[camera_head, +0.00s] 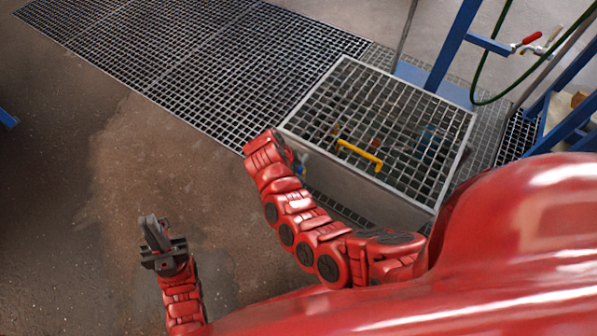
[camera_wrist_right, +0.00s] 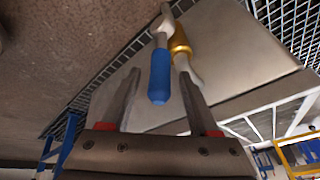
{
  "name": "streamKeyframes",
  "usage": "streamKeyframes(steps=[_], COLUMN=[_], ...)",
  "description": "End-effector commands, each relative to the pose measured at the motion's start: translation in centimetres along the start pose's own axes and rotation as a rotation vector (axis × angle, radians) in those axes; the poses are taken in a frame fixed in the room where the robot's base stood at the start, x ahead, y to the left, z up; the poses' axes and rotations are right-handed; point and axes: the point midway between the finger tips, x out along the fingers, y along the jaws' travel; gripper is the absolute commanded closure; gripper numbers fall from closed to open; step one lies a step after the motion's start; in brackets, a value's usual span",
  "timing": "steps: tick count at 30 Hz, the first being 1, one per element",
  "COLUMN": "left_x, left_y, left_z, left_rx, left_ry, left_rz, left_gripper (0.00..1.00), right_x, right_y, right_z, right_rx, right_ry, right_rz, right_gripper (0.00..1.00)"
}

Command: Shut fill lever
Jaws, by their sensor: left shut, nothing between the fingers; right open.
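A lever with a blue grip (camera_wrist_right: 160,78) and a bare metal shank sits on a brass valve (camera_wrist_right: 180,42) at the side of a grey box, in the right wrist view. A bit of the blue grip shows beside my right arm's end in the head view (camera_head: 299,169). My right gripper (camera_wrist_right: 159,73) is open, its fingers on either side of the blue grip; I cannot tell whether they touch it. In the head view my right gripper is mostly hidden behind my wrist. My left gripper (camera_head: 152,235) is shut and empty over the bare floor, far from the lever.
A grate-topped box (camera_head: 455,165) with a yellow handle (camera_head: 360,156) stands beyond my right arm. Floor grating (camera_head: 190,60) runs at the back. A blue frame (camera_head: 452,45), green hose and red-handled valve (camera_head: 531,38) are at upper right.

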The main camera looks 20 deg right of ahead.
Motion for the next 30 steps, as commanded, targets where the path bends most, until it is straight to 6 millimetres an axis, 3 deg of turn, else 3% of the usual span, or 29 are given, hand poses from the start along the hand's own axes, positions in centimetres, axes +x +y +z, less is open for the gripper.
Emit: streamKeyframes(steps=[8, 18, 19, 30], left_x=[0.00, 0.01, 0.01, 0.00], left_y=[0.03, 0.02, 0.02, 0.02], left_z=[0.01, 0.01, 0.01, 0.01], left_rx=[-0.001, 0.000, 0.000, 0.000], left_ry=[0.000, 0.000, 0.000, 0.000], left_rz=[0.001, 0.001, 0.001, 0.000], left_gripper=[1.00, 1.00, 1.00, 1.00], right_x=[0.14, 0.13, 0.13, 0.12], right_y=[0.01, 0.01, 0.01, -0.02], right_z=[0.01, 0.03, 0.03, 0.02], right_rx=[-0.001, -0.001, -0.001, -0.001], right_ry=[0.000, 0.000, 0.000, 0.000], right_rz=[0.000, 0.000, 0.000, -0.001], right_gripper=[0.39, 0.98, 1.00, 1.00])
